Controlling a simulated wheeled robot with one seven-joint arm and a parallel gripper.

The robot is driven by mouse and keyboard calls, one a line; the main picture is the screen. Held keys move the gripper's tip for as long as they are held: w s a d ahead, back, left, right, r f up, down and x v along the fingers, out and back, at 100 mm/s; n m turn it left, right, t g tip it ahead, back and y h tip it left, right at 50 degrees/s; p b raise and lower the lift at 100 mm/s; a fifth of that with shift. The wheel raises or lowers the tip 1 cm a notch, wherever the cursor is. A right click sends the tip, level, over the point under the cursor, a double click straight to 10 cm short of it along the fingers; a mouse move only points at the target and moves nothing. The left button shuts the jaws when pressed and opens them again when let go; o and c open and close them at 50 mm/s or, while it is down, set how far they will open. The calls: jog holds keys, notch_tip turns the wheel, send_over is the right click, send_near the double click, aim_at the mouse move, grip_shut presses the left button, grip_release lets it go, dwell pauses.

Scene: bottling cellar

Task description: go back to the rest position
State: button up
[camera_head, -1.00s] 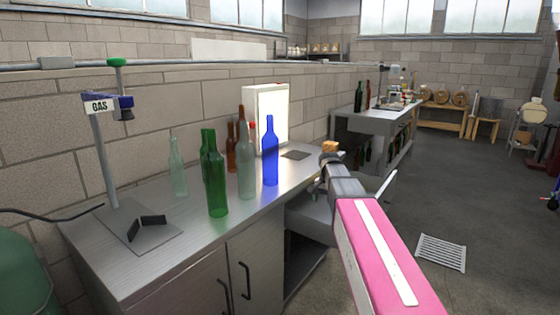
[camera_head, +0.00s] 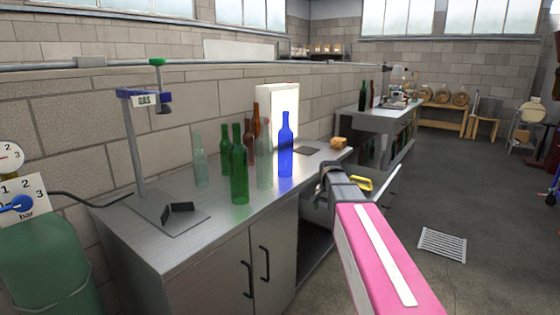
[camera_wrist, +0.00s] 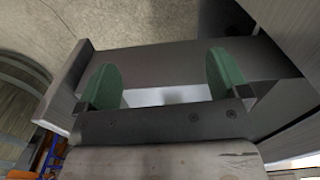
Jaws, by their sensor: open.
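My gripper (camera_wrist: 163,85) is open and empty in the wrist view, its two green finger pads wide apart. In the head view my wrist and gripper (camera_head: 326,176) are in front of the worktop edge, near the pulled-out drawer (camera_head: 391,186). In the wrist view a grey drawer-like panel (camera_wrist: 165,62) lies beyond and between the fingers. I cannot tell whether they touch it. A yellow object (camera_head: 361,184) shows in the drawer area in the head view, partly hidden by my wrist.
A green cylinder (camera_head: 45,265) stands at left. The floor at right is open around a grate (camera_head: 442,245).

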jog(key=s+f+n, duration=0.6)
jog(key=s+f, duration=1)
jog(key=s, duration=0.3)
jog(key=shift+s+f, duration=0.3)
jog(key=shift+s, duration=0.1)
jog(key=shift+a, duration=0.1)
